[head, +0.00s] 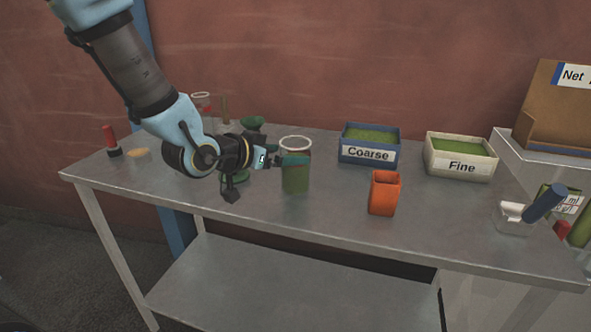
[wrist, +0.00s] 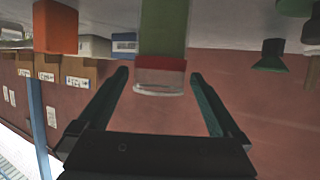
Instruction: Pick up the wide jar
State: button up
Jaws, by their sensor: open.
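A wide clear jar (head: 296,178) with a pale rim and green contents stands upright near the middle of the bench. In the wrist view the jar (wrist: 164,40) appears upside down, with a reddish band near its clear rim. My gripper (head: 287,160) is open and comes in from the left at the jar's upper part. One finger crosses in front of the jar; the other is mostly hidden. In the wrist view, the fingers of my gripper (wrist: 158,78) lie on either side of the jar, with gaps visible on both sides.
An orange cup (head: 384,193) stands right of the jar. The Coarse bin (head: 369,154) and Fine bin (head: 460,167) stand behind it. A green funnel (head: 252,123) and another glass (head: 201,103) are at back left. A scoop (head: 545,203) lies far right. Bench space before the jar is clear.

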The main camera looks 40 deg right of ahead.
jog(key=shift+p+x, duration=0.75)
jog(key=shift+x, duration=1.55)
jog(key=shift+f, duration=0.15)
jog(key=shift+c, duration=0.2)
jog(key=c, duration=1.4)
